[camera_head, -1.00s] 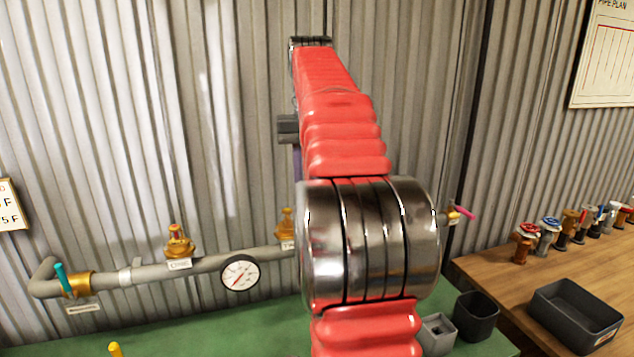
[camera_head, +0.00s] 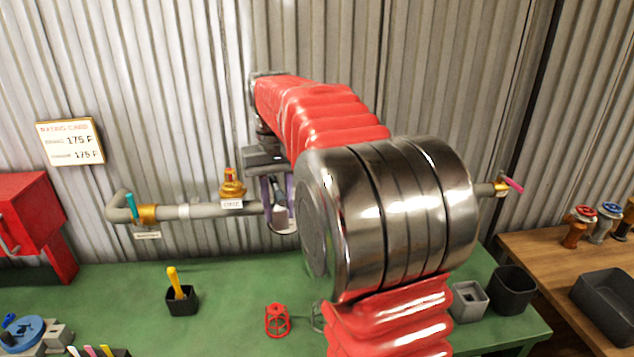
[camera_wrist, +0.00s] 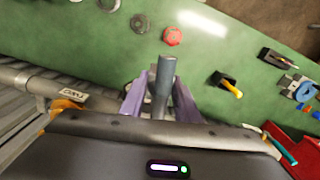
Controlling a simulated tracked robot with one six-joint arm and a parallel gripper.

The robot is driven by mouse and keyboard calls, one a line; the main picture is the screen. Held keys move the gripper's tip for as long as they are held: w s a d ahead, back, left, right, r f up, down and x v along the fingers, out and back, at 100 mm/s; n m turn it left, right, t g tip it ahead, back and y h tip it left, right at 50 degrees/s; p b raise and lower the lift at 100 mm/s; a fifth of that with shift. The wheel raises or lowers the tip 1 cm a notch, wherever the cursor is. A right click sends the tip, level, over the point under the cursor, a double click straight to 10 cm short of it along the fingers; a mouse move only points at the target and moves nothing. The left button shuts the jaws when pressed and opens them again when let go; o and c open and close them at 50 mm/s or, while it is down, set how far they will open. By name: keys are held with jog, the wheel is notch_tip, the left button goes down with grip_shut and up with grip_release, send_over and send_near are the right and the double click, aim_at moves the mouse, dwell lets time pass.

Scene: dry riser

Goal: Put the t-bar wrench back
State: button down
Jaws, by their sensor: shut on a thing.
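My gripper (camera_wrist: 160,103) is shut on a grey cylindrical shaft (camera_wrist: 165,76), taken to be the t-bar wrench. The shaft stands between the two purple fingers and points away from the wrist camera, over the green bench. Its crossbar cannot be made out. A grey square open holder (camera_head: 468,300) stands at the bench's right end, beside a black cup (camera_head: 512,290); which one belongs to the wrench is not shown.
The pipe (camera_head: 190,211) with brass valves runs along the corrugated wall. On the green bench (camera_head: 225,275) stand a yellow-handled tool (camera_head: 175,282) in a black holder and a red cage-like cap (camera_head: 277,320). A red box (camera_head: 25,215) is at left. A wooden table (camera_head: 545,255) is at right.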

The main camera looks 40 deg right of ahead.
jog(key=w+a+f+n, duration=0.1)
jog(key=w+a+f, duration=0.2)
jog(key=a+f, duration=0.2)
jog(key=w+a+f+n, duration=0.2)
jog(key=w+a+f, duration=0.2)
jog(key=a, duration=0.7)
notch_tip(320, 180, down, 2)
jog(key=shift+f, duration=0.25)
jog(key=shift+s, duration=0.1)
